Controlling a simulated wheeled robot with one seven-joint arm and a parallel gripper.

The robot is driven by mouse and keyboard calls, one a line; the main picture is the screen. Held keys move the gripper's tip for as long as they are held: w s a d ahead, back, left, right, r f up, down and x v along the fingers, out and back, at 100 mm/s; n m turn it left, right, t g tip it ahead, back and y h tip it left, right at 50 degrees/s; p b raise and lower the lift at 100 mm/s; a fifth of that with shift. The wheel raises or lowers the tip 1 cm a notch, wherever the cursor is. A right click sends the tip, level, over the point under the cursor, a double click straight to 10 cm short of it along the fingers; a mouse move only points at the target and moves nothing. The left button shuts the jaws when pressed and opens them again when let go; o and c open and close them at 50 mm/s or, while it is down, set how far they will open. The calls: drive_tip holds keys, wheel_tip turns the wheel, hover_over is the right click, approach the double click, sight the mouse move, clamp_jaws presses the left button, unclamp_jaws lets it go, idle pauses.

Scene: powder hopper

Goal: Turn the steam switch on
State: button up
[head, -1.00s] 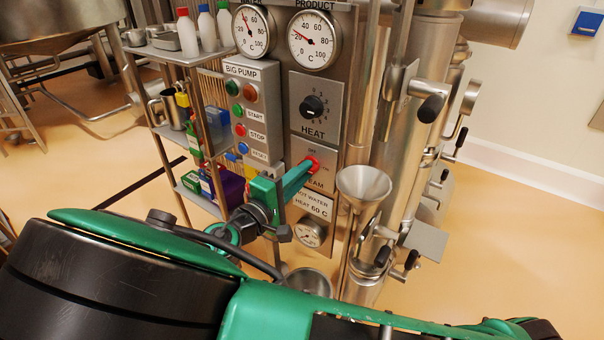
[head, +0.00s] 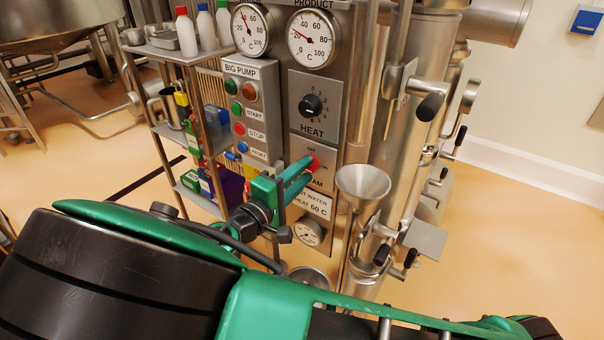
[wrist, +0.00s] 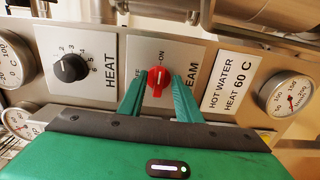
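The steam switch (wrist: 158,82) is a red knob with a white mark on a grey plate. In the wrist view its mark runs roughly up and down, towards the ON label above it. In the head view the switch (head: 313,164) is partly covered by my fingers. My gripper (wrist: 159,76) is open, with one green finger on each side of the knob. The fingertips are close to the plate, with small gaps beside the knob.
The black heat knob (head: 312,105) is above the steam switch. The big pump button box (head: 252,110) is to the left. A metal funnel (head: 362,182) stands close on the right. The hot water gauge (head: 308,232) is below.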

drive_tip(key=v, duration=1)
drive_tip(key=shift+s+a, duration=0.3)
